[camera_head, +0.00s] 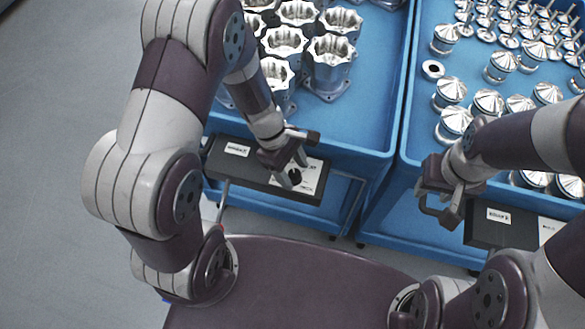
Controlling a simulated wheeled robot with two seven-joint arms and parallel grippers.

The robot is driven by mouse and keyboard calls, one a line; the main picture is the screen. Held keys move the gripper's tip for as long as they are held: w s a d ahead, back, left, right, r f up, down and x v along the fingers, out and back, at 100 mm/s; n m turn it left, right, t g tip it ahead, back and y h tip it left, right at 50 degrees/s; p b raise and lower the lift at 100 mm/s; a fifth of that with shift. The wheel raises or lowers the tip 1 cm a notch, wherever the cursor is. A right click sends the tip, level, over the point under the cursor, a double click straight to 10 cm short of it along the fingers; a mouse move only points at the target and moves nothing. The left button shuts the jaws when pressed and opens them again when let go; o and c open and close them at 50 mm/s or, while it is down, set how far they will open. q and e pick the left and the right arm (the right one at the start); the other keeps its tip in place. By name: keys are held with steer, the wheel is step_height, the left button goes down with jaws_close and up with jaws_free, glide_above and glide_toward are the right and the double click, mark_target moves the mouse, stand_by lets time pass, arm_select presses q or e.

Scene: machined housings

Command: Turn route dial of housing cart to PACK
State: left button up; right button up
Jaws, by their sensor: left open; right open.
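The housing cart (375,120) is the blue cart at the left, loaded with several silver machined housings (328,66). A dark control box (235,165) with a white label is on its near side. The box's white dial plate (311,177) carries a black route dial (295,176), partly hidden by my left gripper. The dial's setting and the plate's lettering are too small to read. My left gripper (292,170) is open, with its fingers over the dial; I cannot tell whether they touch it. My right gripper (440,210) is open and empty, near the second cart's box.
A second blue cart (407,175) at the right holds several shiny conical parts (455,122) and has a similar dark box (485,232). A narrow gap separates the carts. Grey floor (60,150) is clear at the left.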

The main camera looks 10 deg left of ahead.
arm_select(q)
steer(key=shift+s, duration=0.1)
steer(key=c, duration=1)
